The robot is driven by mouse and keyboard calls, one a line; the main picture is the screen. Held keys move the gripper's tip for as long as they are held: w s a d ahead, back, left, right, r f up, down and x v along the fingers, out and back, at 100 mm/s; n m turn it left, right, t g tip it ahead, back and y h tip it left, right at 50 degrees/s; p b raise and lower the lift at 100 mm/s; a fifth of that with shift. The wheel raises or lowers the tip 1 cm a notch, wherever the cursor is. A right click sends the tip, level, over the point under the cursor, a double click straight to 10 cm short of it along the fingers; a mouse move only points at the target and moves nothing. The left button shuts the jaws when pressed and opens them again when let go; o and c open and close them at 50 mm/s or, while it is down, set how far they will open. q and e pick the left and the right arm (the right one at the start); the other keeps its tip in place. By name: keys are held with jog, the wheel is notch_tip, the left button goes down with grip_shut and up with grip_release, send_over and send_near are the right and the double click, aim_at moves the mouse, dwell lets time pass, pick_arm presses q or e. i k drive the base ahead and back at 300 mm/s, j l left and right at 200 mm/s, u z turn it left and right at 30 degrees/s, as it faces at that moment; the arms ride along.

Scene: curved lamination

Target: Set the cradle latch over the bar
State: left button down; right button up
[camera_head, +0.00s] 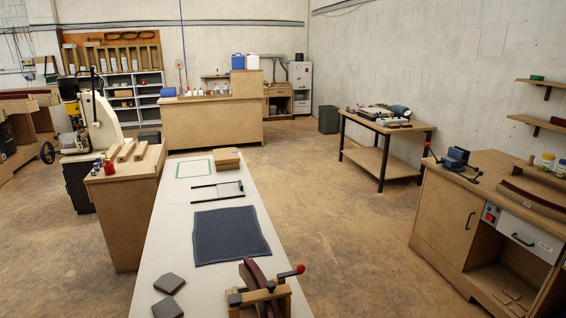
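A wooden cradle (261,301) stands on the long white table at the bottom of the head view, cut off by the lower edge. A dark red curved piece (254,275) sits in it, tilted. A dark lever with a red knob (300,269) sticks out from the cradle to the upper right; it may be the latch. I cannot make out the bar or whether the latch lies over it. Neither of my grippers is in view.
The white table (150,259) also bears a dark blue mat (231,235), a black frame (217,191), a wooden block (227,160) and two grey squares (168,284). A cabinet (447,215) with a blue vise (455,159) stands right. The floor between is clear.

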aim_at(301, 269)
jog(key=i+l+u, duration=0.1)
jog(key=u, duration=0.7)
jog(key=l+u, duration=0.3)
jog(key=l, duration=0.55)
jog(key=l+u, duration=0.35)
jog(key=l, duration=0.5)
jog(key=l+u, duration=0.3)
jog(key=l, duration=0.55)
jog(key=k+l, duration=0.1)
jog(key=l, duration=0.85)
jog(key=k+l, duration=0.15)
jog(key=l, duration=0.35)
